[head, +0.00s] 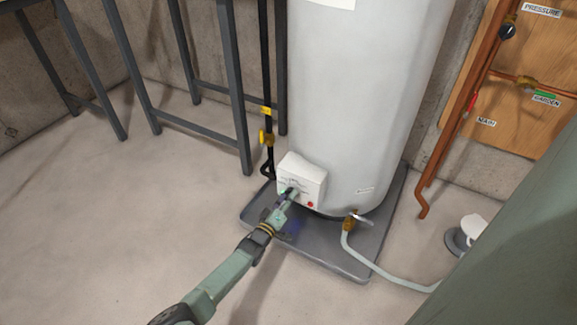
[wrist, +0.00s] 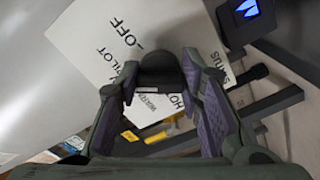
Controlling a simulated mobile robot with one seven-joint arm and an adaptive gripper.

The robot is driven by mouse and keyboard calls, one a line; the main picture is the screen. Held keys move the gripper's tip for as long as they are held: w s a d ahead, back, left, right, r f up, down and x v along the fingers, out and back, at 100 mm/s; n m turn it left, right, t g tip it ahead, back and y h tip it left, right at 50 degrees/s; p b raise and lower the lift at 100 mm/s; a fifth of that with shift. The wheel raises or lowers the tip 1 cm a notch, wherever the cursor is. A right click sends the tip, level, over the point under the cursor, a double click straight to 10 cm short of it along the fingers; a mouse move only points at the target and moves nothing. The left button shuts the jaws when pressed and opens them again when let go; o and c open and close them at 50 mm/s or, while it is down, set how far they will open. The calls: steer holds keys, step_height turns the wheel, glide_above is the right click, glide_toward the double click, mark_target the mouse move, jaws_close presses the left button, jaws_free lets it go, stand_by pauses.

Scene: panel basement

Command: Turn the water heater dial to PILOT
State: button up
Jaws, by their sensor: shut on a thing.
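The water heater (head: 360,90) is a tall pale grey tank. Its white control box (head: 305,178) is low on the front. The black dial (wrist: 161,72) sits between my gripper's two fingers in the wrist view. My gripper (head: 288,192) is shut on the dial at the box's face. Around the dial the wrist view shows the printed words OFF, PILOT, WARM and HOT, some partly covered by the fingers. The dial's pointer cannot be made out. In the head view my gripper hides the dial.
A red button (head: 310,204) is on the box. A blue-lit status window (wrist: 245,10) shows in the wrist view. A black gas pipe with a yellow valve (head: 265,136) stands left of the tank. A brass drain valve (head: 350,220) with hose is at lower right. Floor at left is clear.

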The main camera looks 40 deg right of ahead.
steer(key=shift+m, duration=0.5)
steer(key=o, duration=1.1)
steer(key=shift+o, duration=0.2)
steer(key=v, duration=1.2)
steer(key=shift+w, duration=0.1)
